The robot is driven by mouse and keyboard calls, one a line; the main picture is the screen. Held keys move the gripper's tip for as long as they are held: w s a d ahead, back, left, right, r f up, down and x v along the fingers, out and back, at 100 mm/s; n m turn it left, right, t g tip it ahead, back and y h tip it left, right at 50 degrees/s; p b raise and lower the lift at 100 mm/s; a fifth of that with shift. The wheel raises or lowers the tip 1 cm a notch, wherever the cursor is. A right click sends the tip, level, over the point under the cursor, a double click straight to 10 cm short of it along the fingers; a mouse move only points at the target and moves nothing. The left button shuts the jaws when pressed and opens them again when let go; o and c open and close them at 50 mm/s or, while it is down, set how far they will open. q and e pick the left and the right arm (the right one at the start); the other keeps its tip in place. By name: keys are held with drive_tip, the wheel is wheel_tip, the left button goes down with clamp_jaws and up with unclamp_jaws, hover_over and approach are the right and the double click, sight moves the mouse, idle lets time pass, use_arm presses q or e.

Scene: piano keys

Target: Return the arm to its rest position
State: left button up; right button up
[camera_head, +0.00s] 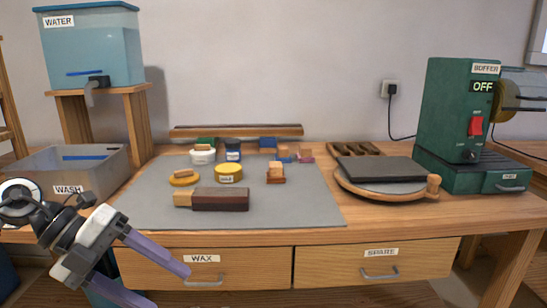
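My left gripper (162,274) is at the lower left, in front of the table's front edge and near the WAX drawer (215,270). Its two purple-grey fingers point down and right and are spread apart, with nothing between them. My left arm comes in from the left edge, in front of the grey WASH basin (75,165). My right gripper and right arm do not show in the camera_head view.
A grey mat (290,205) on the wooden table holds a dark block (220,199), a yellow tin (229,173) and several small items. A round turntable with a dark slab (382,168) and a green BUFFER machine (458,110) stand right. A blue WATER tank (92,48) stands back left.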

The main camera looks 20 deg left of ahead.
use_arm(q)
drive_tip(key=w+d+f+n+t+h, duration=0.35)
drive_tip(key=d+n+t+h, duration=0.3)
drive_tip(key=d, duration=0.25)
wheel_tip(320, 180, down, 12)
drive_tip(key=s+a+n+t+y, duration=0.1)
drive_tip(key=a+n+t+y, duration=0.1)
drive_tip(key=n+t+y, duration=0.9)
drive_tip(key=s+d+f+n+g+y, duration=0.1)
drive_tip(key=s+d+f+n+g, duration=0.3)
drive_tip(key=s+f+n+g, duration=0.25)
drive_tip(key=s+d+f+n+g, duration=0.45)
drive_tip(key=s+f, duration=0.25)
drive_tip(key=f, duration=0.3)
wheel_tip(320, 180, up, 8)
drive_tip(key=a+g+p, duration=0.1)
drive_tip(key=p, duration=1.2)
drive_tip(key=shift+s+a+r+y, duration=0.2)
drive_tip(key=shift+s+y, duration=0.15)
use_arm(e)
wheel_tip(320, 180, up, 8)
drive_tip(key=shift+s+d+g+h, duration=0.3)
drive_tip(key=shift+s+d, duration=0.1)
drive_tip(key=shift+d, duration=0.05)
